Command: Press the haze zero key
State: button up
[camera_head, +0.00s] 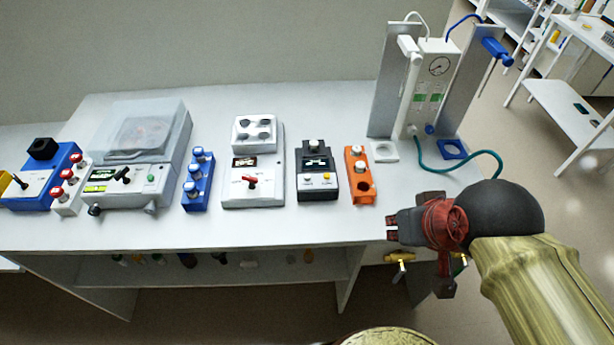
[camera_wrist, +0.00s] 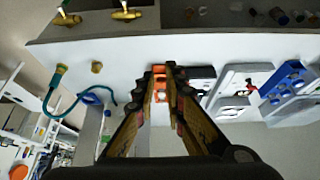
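I see no readable "haze zero" label. A dark instrument (camera_head: 317,172) with a small lit display, an orange-yellow button (camera_head: 326,175) and a round well on top stands right of the table's middle. It is the likeliest haze meter, but I cannot confirm this. In the wrist view it (camera_wrist: 202,74) is partly hidden behind a finger. My gripper (camera_head: 391,229) is off the table's front edge, right of and nearer than the instrument, touching nothing. In the wrist view its two fingers (camera_wrist: 160,76) stand a little apart with nothing between them.
An orange vial block (camera_head: 361,177) stands right of the dark instrument; a white device with a red knob (camera_head: 253,182) stands left. A stand with a green hose (camera_head: 455,168) is at the back right. Brass taps (camera_head: 398,258) stick out at the front edge. Bare table lies before the instruments.

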grip_shut()
dwell(1.1)
